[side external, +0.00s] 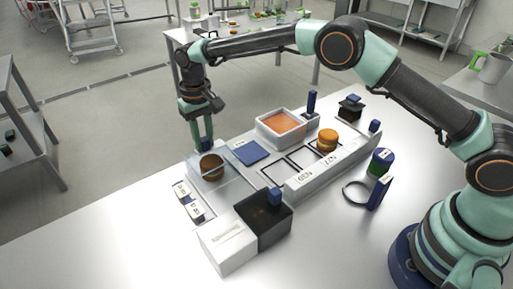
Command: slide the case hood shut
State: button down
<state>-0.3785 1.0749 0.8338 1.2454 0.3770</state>
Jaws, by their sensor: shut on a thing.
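The clear case hood (227,186) stands at the left end of the work area on the white table. A round brown item (211,166) shows through its see-through walls. My gripper (206,146) points down at the hood's back edge. Its fingers are shut on what looks like the hood's handle, which they mostly hide. How far the hood is slid along cannot be told clearly.
A dark open bin (263,222) and a white box (228,247) stand in front. A green-and-blue mug-like item (381,162) is farther right.

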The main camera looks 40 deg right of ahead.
jog(key=shift+w+r, duration=0.1)
jog(key=shift+w, duration=0.3)
jog(key=c, duration=0.9)
grip_release()
jog(key=shift+d, duration=0.1)
jog(key=shift+o, duration=1.1)
jog(key=shift+s, duration=0.1)
notch_tip(320, 180, up, 12)
